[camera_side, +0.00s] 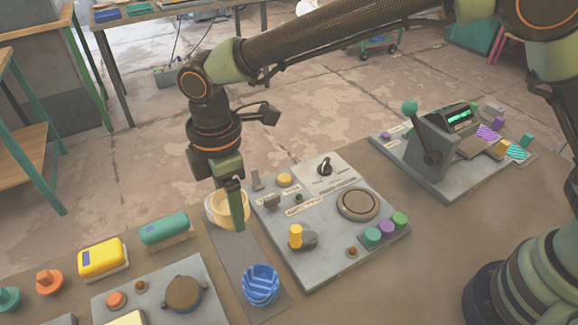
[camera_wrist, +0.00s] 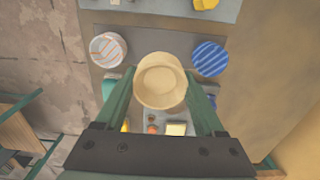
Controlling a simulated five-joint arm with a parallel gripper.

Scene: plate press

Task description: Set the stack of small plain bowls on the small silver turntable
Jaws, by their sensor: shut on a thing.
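My gripper (camera_side: 236,208) points down and is shut on a stack of plain cream bowls (camera_side: 216,208). In the wrist view the bowls (camera_wrist: 160,80) sit between the two green fingers of the gripper (camera_wrist: 160,88), with their round openings facing the camera. One finger hides part of the stack in the side view. I cannot tell whether the stack touches the grey mat (camera_side: 234,249) or is just above it. A round silver-grey disc, seemingly the turntable (camera_side: 357,203), lies on the grey panel to the right and looks empty.
Blue striped bowls (camera_side: 260,284) stand at the mat's near end; white-and-orange striped bowls (camera_wrist: 108,49) show in the wrist view. The panel (camera_side: 320,262) carries knobs, a yellow peg (camera_side: 296,236) and coloured buttons. A brown disc (camera_side: 183,293) sits on another panel. A lever box (camera_side: 440,150) stands far right.

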